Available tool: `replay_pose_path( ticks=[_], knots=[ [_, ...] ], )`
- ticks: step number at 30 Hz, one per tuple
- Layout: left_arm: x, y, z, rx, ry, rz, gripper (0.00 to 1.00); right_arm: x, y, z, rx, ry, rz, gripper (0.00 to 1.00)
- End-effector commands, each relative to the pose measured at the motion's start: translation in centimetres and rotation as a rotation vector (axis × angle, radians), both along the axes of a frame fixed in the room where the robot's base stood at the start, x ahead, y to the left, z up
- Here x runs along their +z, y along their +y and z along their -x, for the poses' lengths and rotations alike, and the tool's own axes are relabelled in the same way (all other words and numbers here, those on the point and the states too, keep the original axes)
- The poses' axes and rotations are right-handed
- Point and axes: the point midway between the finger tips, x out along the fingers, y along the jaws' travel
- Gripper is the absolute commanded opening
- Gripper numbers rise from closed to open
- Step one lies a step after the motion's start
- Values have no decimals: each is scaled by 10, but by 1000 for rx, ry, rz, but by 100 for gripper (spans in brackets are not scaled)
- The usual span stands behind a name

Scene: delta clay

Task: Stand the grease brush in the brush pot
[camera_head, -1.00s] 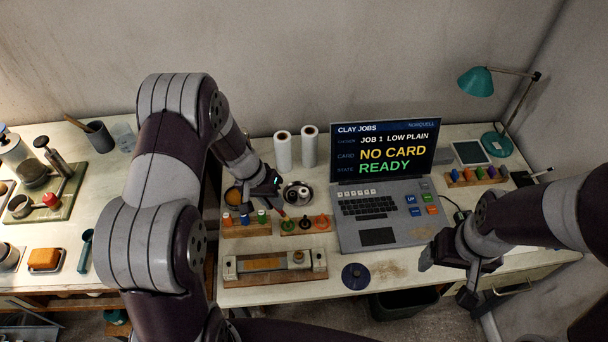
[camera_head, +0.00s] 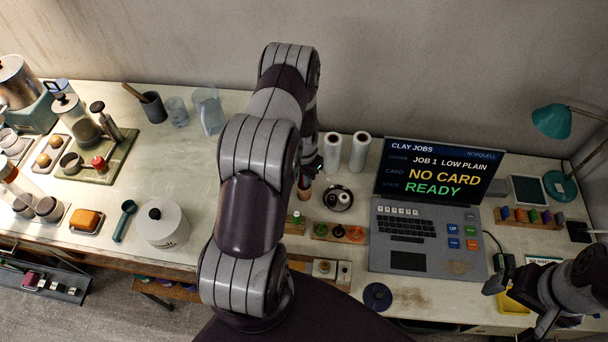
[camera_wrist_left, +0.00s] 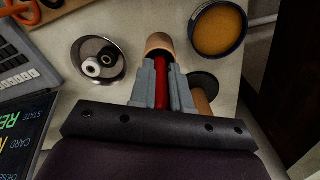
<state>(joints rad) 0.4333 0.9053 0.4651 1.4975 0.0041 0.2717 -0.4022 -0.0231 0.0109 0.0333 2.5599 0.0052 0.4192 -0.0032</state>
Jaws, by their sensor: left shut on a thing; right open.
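My left gripper (camera_wrist_left: 162,88) is shut on the red handle of the grease brush (camera_wrist_left: 162,82). In the left wrist view, the handle runs from between the fingers to the orange-brown brush pot (camera_wrist_left: 159,42). The brush's far end is hidden at the pot, and I cannot tell how deep it reaches. In the head view, the pot (camera_head: 304,190) shows partly beside my left arm, left of a round dish, with the left gripper (camera_head: 312,170) just above it, largely hidden. My right gripper (camera_head: 517,306) is open and empty at the front right.
The dark dish (camera_wrist_left: 98,58) with small rings and a round orange-filled tin (camera_wrist_left: 218,28) flank the pot. Two white rolls (camera_head: 346,152) stand behind.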

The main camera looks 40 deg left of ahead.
Motion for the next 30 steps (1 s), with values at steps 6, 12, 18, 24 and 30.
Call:
replay_pose_path(
  ticks=[6, 12, 18, 24, 30],
  knots=[
    [-1, 0, 0, 0, -1, 0, 0, -1, 0, 0, 0, 0, 0, 100],
    [-3, 0, 0, 0, -1, 0, 40, -3, 0, 0, 0, 0, 0, 100],
    [-3, 0, -1, 0, -1, 0, 42, -3, 0, 0, 0, 0, 0, 100],
    [5, 0, -1, 0, -4, -1, 42, -2, 0, 0, 0, 0, 0, 100],
    [46, 1, -2, 0, -7, -3, 42, -13, 0, 0, 0, 0, 0, 100]
  ],
)
